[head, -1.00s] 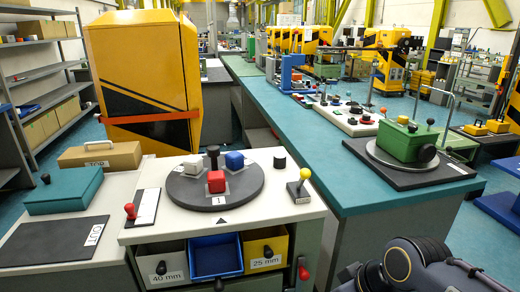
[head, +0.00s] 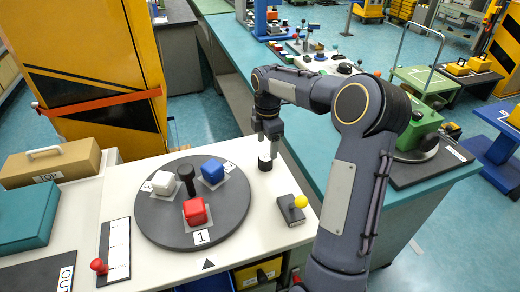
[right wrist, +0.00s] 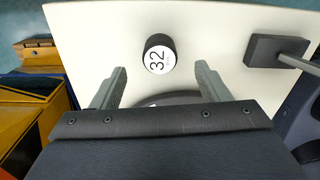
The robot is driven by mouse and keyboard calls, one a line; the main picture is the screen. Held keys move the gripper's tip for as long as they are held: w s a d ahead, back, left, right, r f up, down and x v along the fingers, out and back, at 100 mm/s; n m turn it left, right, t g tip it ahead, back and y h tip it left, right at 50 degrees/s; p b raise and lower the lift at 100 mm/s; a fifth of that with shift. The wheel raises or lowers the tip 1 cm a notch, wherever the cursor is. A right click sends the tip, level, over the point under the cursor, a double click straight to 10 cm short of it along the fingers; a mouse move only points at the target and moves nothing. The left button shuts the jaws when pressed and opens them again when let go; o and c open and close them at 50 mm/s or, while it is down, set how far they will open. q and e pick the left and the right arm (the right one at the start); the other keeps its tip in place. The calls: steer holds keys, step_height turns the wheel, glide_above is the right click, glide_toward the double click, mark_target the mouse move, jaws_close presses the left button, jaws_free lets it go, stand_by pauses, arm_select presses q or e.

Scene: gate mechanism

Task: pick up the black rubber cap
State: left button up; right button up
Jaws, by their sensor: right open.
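The black rubber cap (head: 264,165) is a short upright cylinder on the white tabletop, right of the dark round turntable. In the right wrist view the cap (right wrist: 153,41) shows a white top label reading 32. My right gripper (head: 267,141) points down just above the cap. Its two fingers (right wrist: 160,72) are spread apart and nothing is between them. In that view the cap lies between the fingers' lines, slightly beyond their tips. The head view does not show clearly how high the tips are above the cap. My left gripper is not in view.
The turntable (head: 160,226) bears a white, a red and a blue cube around a black post (head: 186,178). A red-knobbed plate (head: 117,247) is at the left.

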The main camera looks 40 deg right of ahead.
mark_target(266, 157)
steer(key=shift+s+a+f, duration=0.15)
steer(key=shift+f, duration=0.8)
steer(key=f, duration=0.5)
steer(key=shift+w+p, duration=0.2)
steer(key=shift+p, duration=0.2)
steer(key=shift+c, duration=0.4)
steer(key=c, duration=1)
